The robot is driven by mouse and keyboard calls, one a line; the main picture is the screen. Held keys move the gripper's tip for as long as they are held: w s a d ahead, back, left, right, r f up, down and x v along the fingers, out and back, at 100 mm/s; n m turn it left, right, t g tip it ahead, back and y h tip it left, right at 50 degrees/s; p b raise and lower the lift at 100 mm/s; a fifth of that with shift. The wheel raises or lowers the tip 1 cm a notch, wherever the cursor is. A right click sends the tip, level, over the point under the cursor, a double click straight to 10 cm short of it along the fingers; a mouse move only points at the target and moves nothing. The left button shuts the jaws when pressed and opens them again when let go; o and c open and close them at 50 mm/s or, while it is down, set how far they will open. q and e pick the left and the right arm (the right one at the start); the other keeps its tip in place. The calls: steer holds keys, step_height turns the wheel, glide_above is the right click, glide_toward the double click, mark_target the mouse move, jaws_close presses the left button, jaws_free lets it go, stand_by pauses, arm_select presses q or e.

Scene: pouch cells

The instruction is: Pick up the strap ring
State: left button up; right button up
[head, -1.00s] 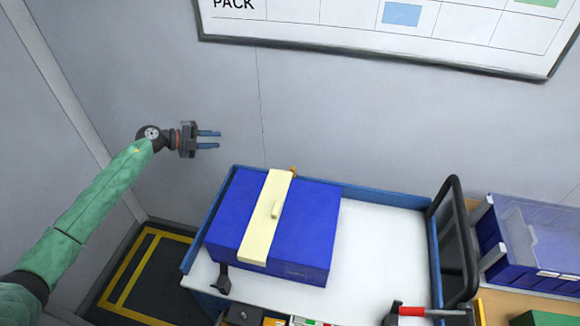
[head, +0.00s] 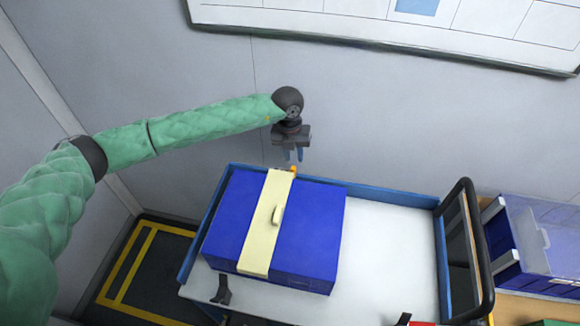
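A blue box (head: 315,230) sits on a cart, with a pale yellow strap (head: 257,250) running across its top. A small pale yellow raised piece, which looks like the strap ring (head: 277,216), stands up from the strap near the middle of the lid. My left gripper (head: 293,155) points downward beyond the box's far edge, above the orange piece in the picture. My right gripper is not in view.
The cart's white top (head: 385,250) is clear to the right of the box. A black cart handle (head: 470,250) rises at the right, beside a blue bin (head: 545,235). A black clip (head: 221,290) lies at the front left. The grey wall is behind.

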mark_target(293, 167)
arm_select(q)
steer(key=shift+w+y, duration=0.2)
steer(key=shift+y, duration=0.4)
steer(key=shift+a+f, duration=0.1)
steer(key=shift+f, duration=0.15)
steer(key=shift+s+f, duration=0.2)
steer(key=shift+f, duration=3.45)
jaws_close()
